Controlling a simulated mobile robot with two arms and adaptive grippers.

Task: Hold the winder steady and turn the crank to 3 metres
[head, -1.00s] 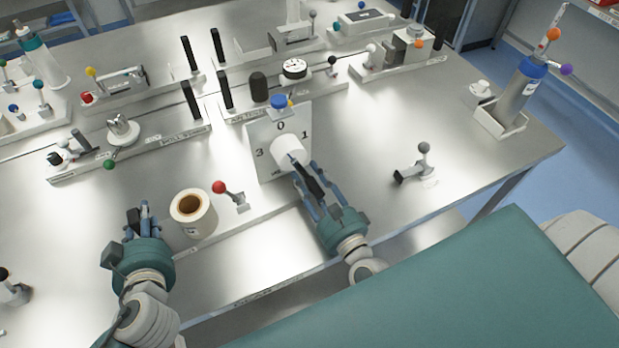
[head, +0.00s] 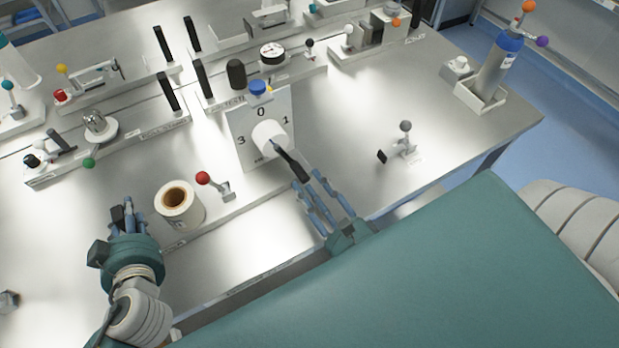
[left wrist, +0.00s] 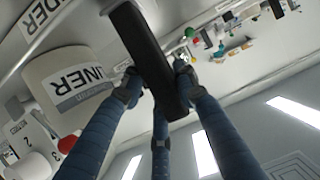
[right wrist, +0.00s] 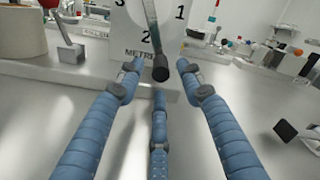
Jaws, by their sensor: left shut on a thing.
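The winder's white dial plate (head: 245,150) stands upright on the bench, with 0 at the top, 1 right and 3 left. Its white hub (head: 268,133) carries a crank with a black grip (head: 290,160). In the right wrist view the crank grip (right wrist: 160,73) hangs down beside the 2. My right gripper (head: 312,190) is open, its fingers spread short of the grip and apart from it. My left gripper (head: 124,215) is shut on a black bar handle (left wrist: 150,60), left of the label roll (head: 178,205). The handle's lower mounting is hidden.
A red-knobbed lever (head: 203,178) stands between roll and dial. A grey-knobbed lever with a black paddle (head: 382,157) is to the right. Fixtures with black posts (head: 203,82) line the back. A blue-capped cylinder (head: 497,65) stands far right. The bench right of the dial is mostly clear.

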